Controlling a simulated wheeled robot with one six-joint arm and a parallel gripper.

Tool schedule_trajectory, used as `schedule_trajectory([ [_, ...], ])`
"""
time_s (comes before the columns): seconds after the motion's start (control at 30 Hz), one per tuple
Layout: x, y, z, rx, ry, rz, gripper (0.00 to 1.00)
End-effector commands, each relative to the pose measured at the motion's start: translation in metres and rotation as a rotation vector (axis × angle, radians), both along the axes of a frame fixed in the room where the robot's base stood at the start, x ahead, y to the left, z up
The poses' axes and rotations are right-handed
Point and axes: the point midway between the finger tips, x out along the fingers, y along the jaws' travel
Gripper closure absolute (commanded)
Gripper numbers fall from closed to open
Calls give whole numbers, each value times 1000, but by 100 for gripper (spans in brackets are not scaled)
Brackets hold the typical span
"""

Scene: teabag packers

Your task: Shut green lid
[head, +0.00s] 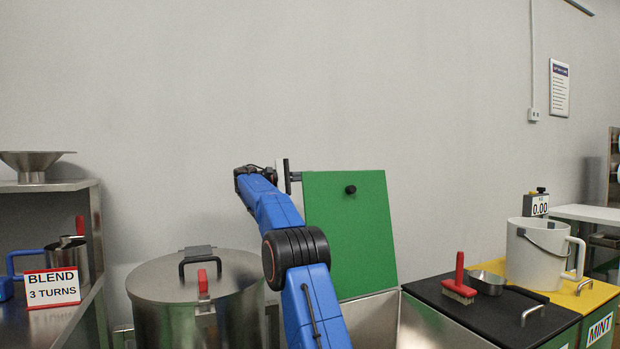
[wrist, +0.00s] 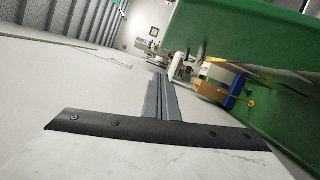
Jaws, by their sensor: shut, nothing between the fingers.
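The green lid (head: 347,225) stands open and nearly upright on a pale bin (head: 372,318), with a black knob (head: 350,189) on its front face. My gripper (head: 287,176) is at the lid's upper left edge, near the wall, and looks shut and empty. In the wrist view the shut fingers (wrist: 163,92) point along the lid (wrist: 230,35), whose green underside or edge fills the upper right. I cannot tell whether the fingers touch the lid.
A steel drum with a lid (head: 195,275) stands to the left of my arm. A black lid (head: 450,310) with a red brush (head: 459,280) and a scoop (head: 486,283) is at right, beside a yellow lid (head: 590,295) and a white pitcher (head: 535,255). The wall is close behind.

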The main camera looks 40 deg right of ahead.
Motion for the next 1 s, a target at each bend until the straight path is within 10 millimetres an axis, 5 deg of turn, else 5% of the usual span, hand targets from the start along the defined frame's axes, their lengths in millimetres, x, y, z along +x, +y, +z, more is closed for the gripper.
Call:
schedule_trajectory([
  [0.3,-27,-50,3,0,0,-2,100],
  [0.7,-58,-38,11,1,0,0,100],
  [1.0,-62,-38,11,1,0,0,100],
])
